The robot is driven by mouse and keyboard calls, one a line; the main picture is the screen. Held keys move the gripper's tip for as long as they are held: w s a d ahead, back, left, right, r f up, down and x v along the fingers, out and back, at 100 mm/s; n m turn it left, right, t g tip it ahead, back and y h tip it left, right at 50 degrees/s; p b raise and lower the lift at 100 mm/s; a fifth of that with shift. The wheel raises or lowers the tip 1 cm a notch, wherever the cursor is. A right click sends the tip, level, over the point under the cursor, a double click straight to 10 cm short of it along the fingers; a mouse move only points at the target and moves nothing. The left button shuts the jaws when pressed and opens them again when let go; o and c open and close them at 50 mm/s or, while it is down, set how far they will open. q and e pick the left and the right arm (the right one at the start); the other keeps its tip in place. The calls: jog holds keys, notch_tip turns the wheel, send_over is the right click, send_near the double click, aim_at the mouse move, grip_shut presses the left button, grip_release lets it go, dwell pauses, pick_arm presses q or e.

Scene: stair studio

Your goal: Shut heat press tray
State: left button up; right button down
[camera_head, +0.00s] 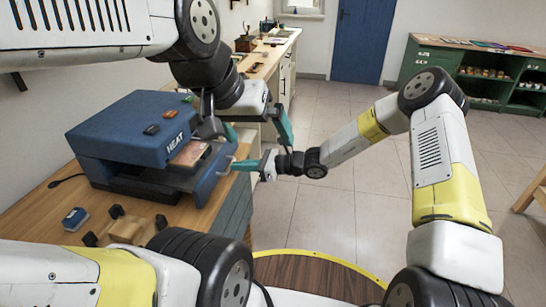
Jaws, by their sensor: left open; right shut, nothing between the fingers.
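The blue heat press (125,125), marked HEAT, stands on the wooden counter at the left. Its tray (212,172) is out of the body on the right side, with a gap between the tray front and the body. A flat pinkish-brown piece (188,153) shows on the tray. A pale handle (225,169) is on the tray front. My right gripper (236,165) is shut and empty, its teal tips close to the handle; contact cannot be told. My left gripper (258,136) is open and empty, above and right of the tray. My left arm hides part of the press.
A small blue block (75,219) and a wooden piece with black ends (125,230) lie on the counter (40,220) before the press. A long counter runs behind. Green shelves (480,75) stand far right. The tiled floor (320,215) is clear.

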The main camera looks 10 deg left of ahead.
aim_at(221, 162)
jog(key=x, duration=0.3)
jog(key=r+x, duration=0.1)
jog(key=x, duration=0.2)
jog(key=shift+a+r, duration=0.1)
jog(key=shift+a, duration=0.15)
jog(key=shift+a+r, duration=0.1)
jog(key=shift+a, duration=0.15)
jog(key=shift+r, duration=0.1)
